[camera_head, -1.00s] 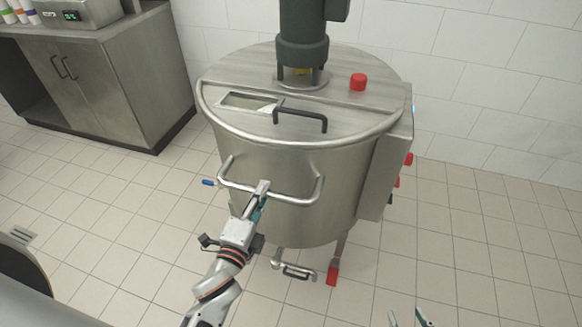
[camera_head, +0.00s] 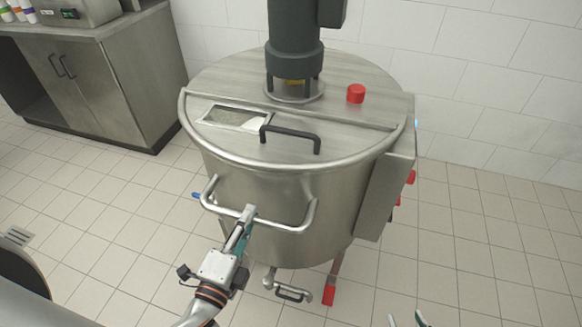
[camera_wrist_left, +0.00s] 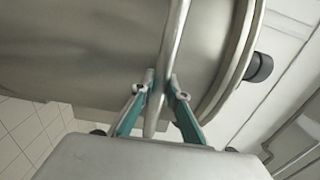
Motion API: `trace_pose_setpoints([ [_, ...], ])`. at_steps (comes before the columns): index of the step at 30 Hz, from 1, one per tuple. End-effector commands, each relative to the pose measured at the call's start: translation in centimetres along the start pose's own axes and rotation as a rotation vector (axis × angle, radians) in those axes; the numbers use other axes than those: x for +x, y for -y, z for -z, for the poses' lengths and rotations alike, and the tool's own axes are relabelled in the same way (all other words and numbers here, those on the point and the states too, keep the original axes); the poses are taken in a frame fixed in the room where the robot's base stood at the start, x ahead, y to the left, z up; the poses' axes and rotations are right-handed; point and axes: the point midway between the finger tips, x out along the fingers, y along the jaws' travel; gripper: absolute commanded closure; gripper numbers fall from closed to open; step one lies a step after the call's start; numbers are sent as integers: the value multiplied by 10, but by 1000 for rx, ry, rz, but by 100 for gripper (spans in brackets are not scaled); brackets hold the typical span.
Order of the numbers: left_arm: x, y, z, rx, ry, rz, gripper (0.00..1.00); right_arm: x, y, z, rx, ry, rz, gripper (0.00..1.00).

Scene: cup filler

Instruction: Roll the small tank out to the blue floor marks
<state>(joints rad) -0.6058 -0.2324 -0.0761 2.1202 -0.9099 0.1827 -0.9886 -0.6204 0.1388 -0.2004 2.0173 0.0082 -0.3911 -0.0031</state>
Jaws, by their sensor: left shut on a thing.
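The small tank (camera_head: 270,195) is a round steel vessel with a dark motor (camera_head: 293,55) on its lid. It fills the middle of the head view and stands upright near the tiled wall. A bent steel push handle (camera_head: 290,226) sticks out from its front. My left gripper (camera_head: 247,215) is shut on this handle bar left of its middle. The wrist view shows the bar (camera_wrist_left: 165,75) between both fingers (camera_wrist_left: 158,95). My right gripper (camera_head: 406,320) shows only its fingertips at the bottom edge, apart and empty. No blue floor marks are clearly seen.
A steel cabinet (camera_head: 115,85) stands at the left with a device (camera_head: 80,12) on top. A red-tipped leg (camera_head: 328,291) and an outlet pipe (camera_head: 288,291) are under the tank. Tiled floor (camera_head: 480,250) is clear at the right.

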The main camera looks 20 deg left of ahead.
Motion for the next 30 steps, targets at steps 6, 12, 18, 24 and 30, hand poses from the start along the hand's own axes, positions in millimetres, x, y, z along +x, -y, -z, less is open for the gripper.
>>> trace_pose_setpoints([
  [6, -19, -5, 1, -4, 6, -15, 100, 0, 1, -11, -1, 15, 2, 60],
  [12, -23, -3, 2, -4, 4, -12, 100, -3, 4, -17, 1, 24, 6, 60],
  [18, -22, -3, 2, -4, 4, -12, 100, -4, 5, -18, 2, 26, 7, 60],
  [24, -27, -5, 3, -5, 5, -15, 100, -2, 7, -20, 8, 27, 10, 60],
  [30, -44, -4, 2, -5, 4, -14, 100, 2, 8, -24, 4, 30, 11, 60],
])
